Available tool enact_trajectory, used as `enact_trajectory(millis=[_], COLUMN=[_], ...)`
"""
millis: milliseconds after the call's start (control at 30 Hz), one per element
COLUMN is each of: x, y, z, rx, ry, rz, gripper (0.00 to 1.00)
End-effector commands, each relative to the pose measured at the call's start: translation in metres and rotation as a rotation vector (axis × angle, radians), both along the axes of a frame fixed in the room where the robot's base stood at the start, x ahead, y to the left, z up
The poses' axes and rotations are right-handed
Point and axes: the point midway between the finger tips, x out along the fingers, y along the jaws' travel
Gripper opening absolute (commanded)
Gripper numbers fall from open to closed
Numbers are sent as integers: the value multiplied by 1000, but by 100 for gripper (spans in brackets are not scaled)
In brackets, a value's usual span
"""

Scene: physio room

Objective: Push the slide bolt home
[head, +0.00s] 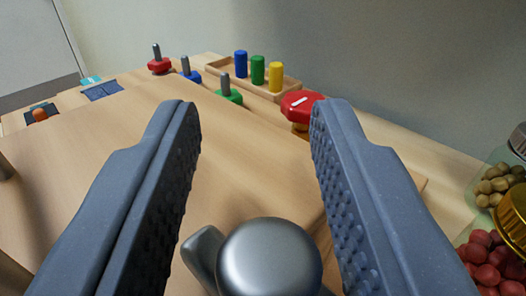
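A round, shiny metal knob (268,262) shows at the bottom middle of the head view, between the two fingers. A grey metal piece (204,252) sticks out to its left. It looks like part of the slide bolt, but the bolt's rod and its catch cannot be made out. My gripper (256,108) is open, its dark grey ridged fingers wide apart on either side of the knob. No contact with the knob is visible. The lower edge of the view cuts off the knob, and the right finger hides part of the wooden board (240,165).
A red knob (300,104) stands beyond the right fingertip. Upright threaded posts with red (159,66), blue (190,76) and green (229,96) nuts stand further back. A peg tray (226,70) lies behind them. Jars of nuts (496,186) and red balls (486,256) are at right.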

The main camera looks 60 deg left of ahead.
Motion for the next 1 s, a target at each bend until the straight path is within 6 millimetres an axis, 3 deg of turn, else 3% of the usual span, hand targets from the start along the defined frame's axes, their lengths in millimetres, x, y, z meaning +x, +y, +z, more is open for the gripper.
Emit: enact_trajectory(millis=[433,1000], x=[-3,-51], y=[-11,-106], z=[0,-1], rx=[-1,0], ry=[2,1], rz=[-6,-6], gripper=[40,40])
